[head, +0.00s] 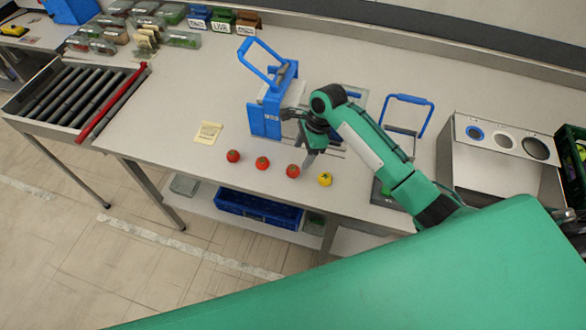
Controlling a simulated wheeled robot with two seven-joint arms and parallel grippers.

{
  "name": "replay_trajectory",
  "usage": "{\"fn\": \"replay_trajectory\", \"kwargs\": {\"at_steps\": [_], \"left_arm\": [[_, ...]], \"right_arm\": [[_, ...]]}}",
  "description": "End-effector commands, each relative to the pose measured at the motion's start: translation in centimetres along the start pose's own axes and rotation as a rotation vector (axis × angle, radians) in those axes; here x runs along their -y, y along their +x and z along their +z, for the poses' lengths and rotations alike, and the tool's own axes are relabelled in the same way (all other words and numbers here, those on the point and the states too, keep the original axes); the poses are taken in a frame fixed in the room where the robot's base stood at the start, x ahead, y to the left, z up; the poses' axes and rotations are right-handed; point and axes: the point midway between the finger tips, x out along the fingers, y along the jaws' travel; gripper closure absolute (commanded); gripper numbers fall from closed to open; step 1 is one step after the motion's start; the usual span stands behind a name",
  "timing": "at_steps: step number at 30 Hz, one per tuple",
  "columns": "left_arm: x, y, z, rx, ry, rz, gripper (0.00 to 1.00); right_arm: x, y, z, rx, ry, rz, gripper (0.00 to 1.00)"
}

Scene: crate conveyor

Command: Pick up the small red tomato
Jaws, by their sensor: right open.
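Three red tomatoes stand in a row near the front edge of the table: a left one (233,156), a middle one (262,163) and a right one (293,171). They look close in size, and I cannot tell surely which is the small one. A yellow tomato or pepper (325,179) ends the row on the right. My right gripper (299,138) is open and empty, behind the right red tomato and beside the blue slicer-like device. One finger reaches down close to that tomato; contact is not clear. My left gripper is not in view.
The blue device (266,118) with a raised handle stands behind the row. A yellow note (208,132) lies left of it. A roller conveyor (75,98) with a red bar is at the left. A metal unit with round openings (486,168) stands right. The table's middle left is clear.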

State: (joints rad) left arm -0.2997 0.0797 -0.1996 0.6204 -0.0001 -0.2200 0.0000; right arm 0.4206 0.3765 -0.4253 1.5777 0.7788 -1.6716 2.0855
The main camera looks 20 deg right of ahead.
Motion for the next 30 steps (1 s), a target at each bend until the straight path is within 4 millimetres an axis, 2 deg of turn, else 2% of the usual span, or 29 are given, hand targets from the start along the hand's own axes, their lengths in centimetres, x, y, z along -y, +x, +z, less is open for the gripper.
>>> {"fn": "replay_trajectory", "kwargs": {"at_steps": [3,7,11,14,18,22,28,30], "left_arm": [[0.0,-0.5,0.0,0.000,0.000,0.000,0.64],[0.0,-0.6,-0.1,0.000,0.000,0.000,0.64],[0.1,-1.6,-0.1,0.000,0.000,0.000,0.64],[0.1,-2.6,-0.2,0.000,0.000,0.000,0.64],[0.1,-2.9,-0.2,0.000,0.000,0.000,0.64],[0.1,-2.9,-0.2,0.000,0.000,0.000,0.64],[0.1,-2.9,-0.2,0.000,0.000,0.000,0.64],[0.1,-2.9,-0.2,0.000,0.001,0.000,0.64]], "right_arm": [[0.0,1.4,0.1,0.001,0.000,0.002,0.36],[-0.1,2.2,0.1,0.001,-0.002,0.000,0.36],[-0.4,3.2,0.4,-0.001,-0.001,0.003,0.36],[-0.7,4.7,0.8,-0.001,-0.001,0.003,0.36],[-0.7,6.6,0.7,0.000,0.000,0.001,0.36],[-0.6,7.3,0.7,0.000,-0.001,-0.001,0.36],[-0.6,7.3,0.6,0.000,-0.002,-0.002,0.36],[-0.6,7.3,0.6,0.000,-0.002,-0.002,0.50]]}}
